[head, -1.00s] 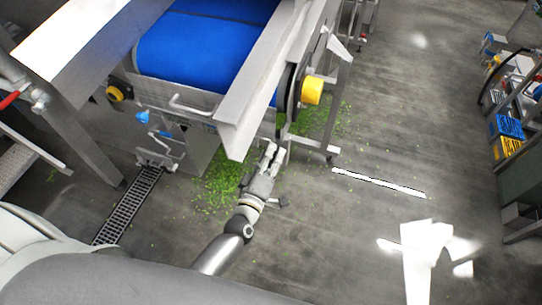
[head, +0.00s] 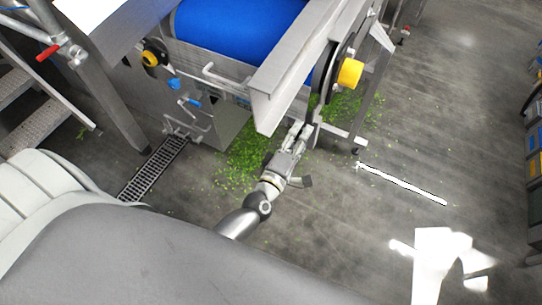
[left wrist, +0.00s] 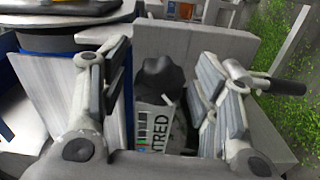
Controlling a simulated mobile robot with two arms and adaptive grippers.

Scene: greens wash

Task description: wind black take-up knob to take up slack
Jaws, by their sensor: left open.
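The black take-up knob (left wrist: 160,80) is a lobed dark knob in the middle of the left wrist view. It sits in front of a grey metal plate, above a white label with colour bars and partly hidden lettering. My left gripper (left wrist: 160,62) is open, with one finger on each side of the knob and visible gaps between. In the head view my left gripper (head: 298,130) is beside the lower end of the conveyor's steel side beam (head: 280,90). I cannot make out the black knob there. My right gripper is not in view.
Green scraps (head: 240,165) litter the floor. A lever with a black grip (left wrist: 285,87) shows beside the right finger. Open floor lies to the right.

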